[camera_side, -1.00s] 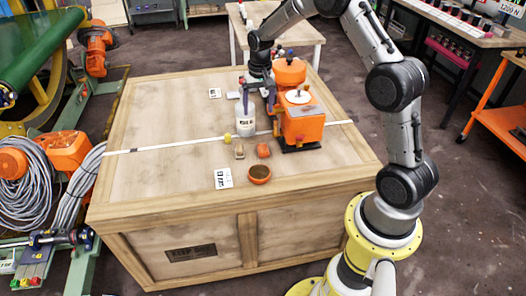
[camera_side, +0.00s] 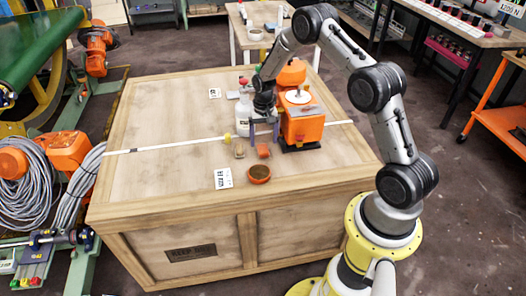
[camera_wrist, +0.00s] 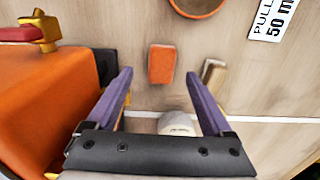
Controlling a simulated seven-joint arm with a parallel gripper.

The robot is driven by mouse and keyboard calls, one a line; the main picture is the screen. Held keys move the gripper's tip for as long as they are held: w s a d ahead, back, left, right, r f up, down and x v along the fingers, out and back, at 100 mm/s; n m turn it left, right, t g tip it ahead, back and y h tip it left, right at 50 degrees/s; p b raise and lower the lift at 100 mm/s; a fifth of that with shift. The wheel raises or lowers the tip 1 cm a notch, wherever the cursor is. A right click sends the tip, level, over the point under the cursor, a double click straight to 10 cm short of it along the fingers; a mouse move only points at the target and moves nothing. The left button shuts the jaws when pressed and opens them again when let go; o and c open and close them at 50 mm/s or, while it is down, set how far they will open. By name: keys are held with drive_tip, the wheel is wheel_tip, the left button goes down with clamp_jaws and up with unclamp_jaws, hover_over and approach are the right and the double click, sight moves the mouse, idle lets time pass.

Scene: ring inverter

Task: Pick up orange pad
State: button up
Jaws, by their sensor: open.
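My gripper (camera_side: 264,142) is above the crate top, behind the pad and left of the machine. Its two purple fingers also show in the wrist view (camera_wrist: 158,84), spread apart with nothing held between them.
The orange machine (camera_side: 303,126) stands close on the gripper's right. A tan block (camera_side: 239,151) lies left of the pad. An orange bowl (camera_side: 259,174) and a printed card (camera_side: 223,178) are nearer the front edge. A white bottle (camera_side: 242,115) stands behind the gripper.

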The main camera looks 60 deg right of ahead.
sight(263, 148)
drive_tip(key=shift+w+f, duration=0.15)
drive_tip(key=shift+f, duration=1.75)
clamp_jaws()
